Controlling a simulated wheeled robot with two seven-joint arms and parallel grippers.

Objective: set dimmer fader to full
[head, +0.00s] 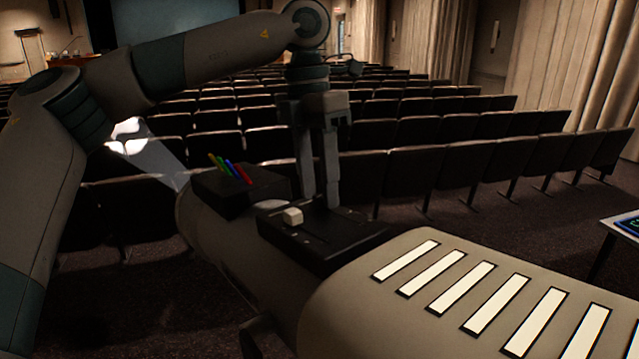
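A low black fader box (335,250) is in the middle of the head view, with thin slots in its top. One pale, blocky fader knob (292,216) stands up near the left end of its top. I cannot read any marks that show which end of the slot is full. My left gripper (321,205) points down over the far part of the box, to the right of and behind the knob. It is apart from the knob and holds nothing that I can see. My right gripper is out of view.
A second black box (238,200) with several coloured sticks stands just left of the fader box. Rows of dark seats (430,175) fill the hall behind. A table edge (608,228) shows at the far right. The air above the fader box is otherwise clear.

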